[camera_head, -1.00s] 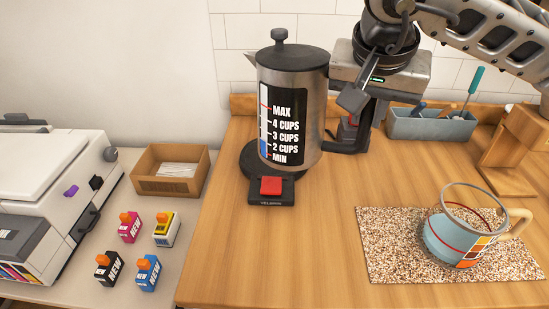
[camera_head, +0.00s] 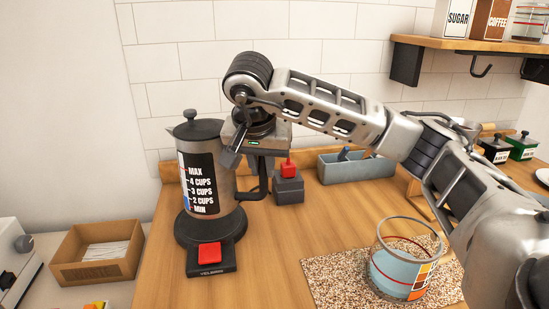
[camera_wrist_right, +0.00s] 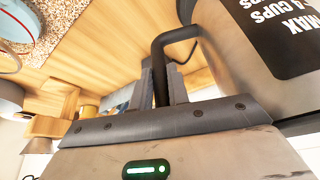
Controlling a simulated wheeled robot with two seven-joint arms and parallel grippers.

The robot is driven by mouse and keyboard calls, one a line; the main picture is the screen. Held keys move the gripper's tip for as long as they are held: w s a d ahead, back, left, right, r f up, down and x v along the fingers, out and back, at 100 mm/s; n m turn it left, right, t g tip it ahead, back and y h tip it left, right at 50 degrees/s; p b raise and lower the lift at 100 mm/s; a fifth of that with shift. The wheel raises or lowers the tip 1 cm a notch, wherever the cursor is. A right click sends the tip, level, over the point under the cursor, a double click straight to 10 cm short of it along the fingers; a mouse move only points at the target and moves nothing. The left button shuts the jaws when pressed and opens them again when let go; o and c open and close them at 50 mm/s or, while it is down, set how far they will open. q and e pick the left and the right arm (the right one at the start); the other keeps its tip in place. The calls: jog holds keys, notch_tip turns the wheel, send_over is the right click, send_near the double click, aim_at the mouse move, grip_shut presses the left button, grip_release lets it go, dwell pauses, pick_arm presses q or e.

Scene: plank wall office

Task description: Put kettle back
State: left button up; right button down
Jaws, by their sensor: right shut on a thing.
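The kettle (camera_head: 224,165) is a steel cylinder with a black lid and a black level panel marked in cups. It stands upright over its round black base (camera_head: 210,232), which has a red switch (camera_head: 209,253) at the front. It looks seated, though a small gap cannot be ruled out. My right gripper (camera_head: 250,160) is at the kettle's right side, shut on its black handle (camera_head: 262,186). In the right wrist view the handle (camera_wrist_right: 160,75) passes between the fingers, with the kettle wall beside it. My left gripper is not in view.
A glass mug (camera_head: 404,272) with blue content stands on a speckled mat (camera_head: 335,284) at front right. A black block with a red top (camera_head: 288,186) and a grey trough (camera_head: 357,168) stand behind. A cardboard box (camera_head: 97,252) is at left. A shelf (camera_head: 470,52) hangs at upper right.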

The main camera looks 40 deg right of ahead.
aim_at(257, 193)
jog(key=shift+w+d+f, duration=0.1)
jog(key=shift+w+f, duration=0.85)
jog(key=shift+w, duration=0.15)
jog(key=shift+w+f+p, duration=0.15)
jog(key=shift+f+p, duration=0.15)
jog(key=shift+f, duration=0.65)
jog(key=shift+w+f+p, duration=0.15)
jog(key=shift+f+p, duration=0.15)
jog(key=shift+f, duration=0.6)
jog(key=c, duration=1.3)
grip_release()
jog(key=shift+s+f, duration=0.15)
jog(key=shift+f, duration=0.05)
jog(key=shift+c, duration=0.2)
jog(key=v, duration=1.2)
